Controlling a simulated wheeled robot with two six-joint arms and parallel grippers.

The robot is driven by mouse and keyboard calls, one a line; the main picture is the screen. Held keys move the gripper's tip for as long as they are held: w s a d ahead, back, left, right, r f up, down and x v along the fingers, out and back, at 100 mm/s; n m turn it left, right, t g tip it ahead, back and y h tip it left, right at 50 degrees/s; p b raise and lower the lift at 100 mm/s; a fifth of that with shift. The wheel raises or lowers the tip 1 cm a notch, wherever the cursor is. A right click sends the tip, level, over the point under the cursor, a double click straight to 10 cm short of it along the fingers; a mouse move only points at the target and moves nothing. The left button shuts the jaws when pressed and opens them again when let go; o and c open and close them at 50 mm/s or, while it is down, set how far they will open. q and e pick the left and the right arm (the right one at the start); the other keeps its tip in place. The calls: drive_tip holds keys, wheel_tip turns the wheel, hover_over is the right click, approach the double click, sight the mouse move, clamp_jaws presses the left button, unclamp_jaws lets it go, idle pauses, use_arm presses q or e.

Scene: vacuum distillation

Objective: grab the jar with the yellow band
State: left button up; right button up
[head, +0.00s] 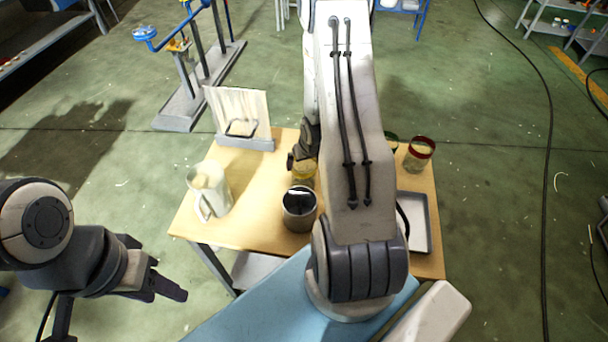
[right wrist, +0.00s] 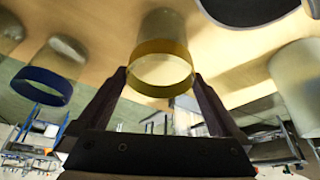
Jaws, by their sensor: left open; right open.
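The jar with the yellow band (right wrist: 163,68) is in the middle of the right wrist view, its band between the two fingers of my right gripper (right wrist: 160,82). The fingers are open, one on each side; I cannot tell whether either touches it. In the head view the jar (head: 304,176) shows on the wooden table, partly hidden by my right arm and gripper (head: 303,157). My left gripper (head: 168,286) is open and empty, off the table's left side and away from the jar.
A dark pot (head: 299,222) stands just in front of the jar. A white pitcher (head: 212,180) is to the left. A red-banded jar (head: 419,158) and a grey tray (head: 421,222) are to the right. A blue-banded jar (right wrist: 42,86) shows in the right wrist view.

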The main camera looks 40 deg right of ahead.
sight(302, 166)
drive_tip(key=p+x, duration=0.1)
drive_tip(key=x, duration=0.2)
drive_tip(key=shift+f, duration=0.15)
drive_tip(key=shift+w+f, duration=0.25)
drive_tip(key=shift+f, duration=0.25)
drive_tip(key=c, duration=1.2)
drive_tip(key=shift+d, duration=0.1)
drive_tip(key=shift+c, duration=0.2)
drive_tip(key=shift+r, duration=0.15)
